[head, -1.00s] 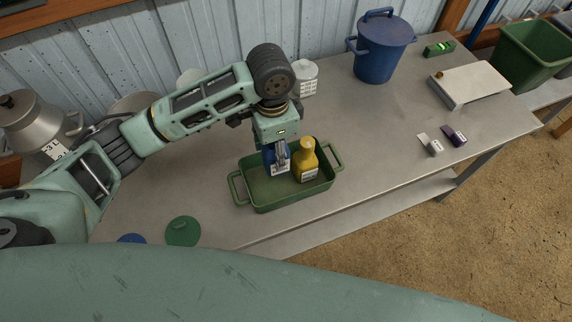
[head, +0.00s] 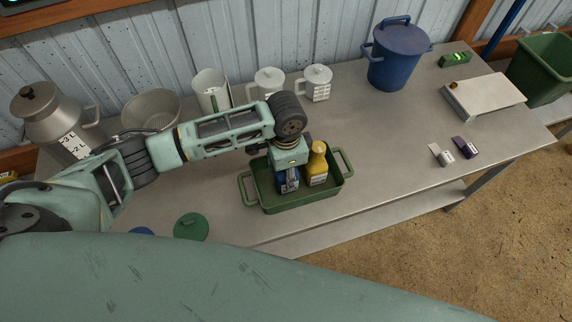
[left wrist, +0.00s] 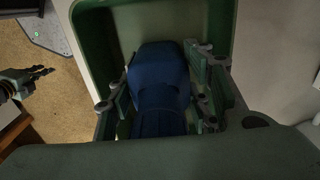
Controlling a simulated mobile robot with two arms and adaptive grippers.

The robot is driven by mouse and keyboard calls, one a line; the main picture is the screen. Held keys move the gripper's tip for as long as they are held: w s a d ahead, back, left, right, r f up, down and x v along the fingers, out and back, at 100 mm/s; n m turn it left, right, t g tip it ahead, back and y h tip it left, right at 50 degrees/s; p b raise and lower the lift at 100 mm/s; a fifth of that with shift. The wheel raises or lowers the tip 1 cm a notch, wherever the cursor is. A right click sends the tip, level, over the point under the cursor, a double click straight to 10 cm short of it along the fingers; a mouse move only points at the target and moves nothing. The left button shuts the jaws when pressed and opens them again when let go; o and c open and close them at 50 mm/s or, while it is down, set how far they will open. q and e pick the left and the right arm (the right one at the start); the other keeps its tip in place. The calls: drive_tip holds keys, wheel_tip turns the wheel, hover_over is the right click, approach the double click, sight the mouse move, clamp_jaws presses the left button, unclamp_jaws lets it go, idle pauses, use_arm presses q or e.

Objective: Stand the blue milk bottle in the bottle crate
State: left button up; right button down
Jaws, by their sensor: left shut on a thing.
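The blue milk bottle (head: 289,182) is upright inside the green bottle crate (head: 262,197), left of a yellow bottle (head: 317,168). My left gripper (head: 288,170) points down and is shut on the blue bottle. In the left wrist view the blue bottle (left wrist: 158,88) lies between the fingers, with the green crate wall (left wrist: 88,45) around it. The bottle's base is hidden, so I cannot tell if it touches the crate floor. What looks like my right gripper (left wrist: 35,78) shows at the left edge of the left wrist view, away from the crate.
A green lid (head: 191,227) lies left of the crate. White jugs (head: 317,82), a metal can (head: 50,118) and a blue lidded bucket (head: 397,55) stand along the back. Two small blocks (head: 464,148) and a white scale (head: 484,95) are at the right. The table between is clear.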

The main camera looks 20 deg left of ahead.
use_arm(q)
drive_tip(key=shift+f, duration=0.15)
drive_tip(key=o, duration=1.4)
wheel_tip(320, 180, up, 12)
drive_tip(key=shift+r+b, duration=0.15)
drive_tip(key=shift+b, duration=0.55)
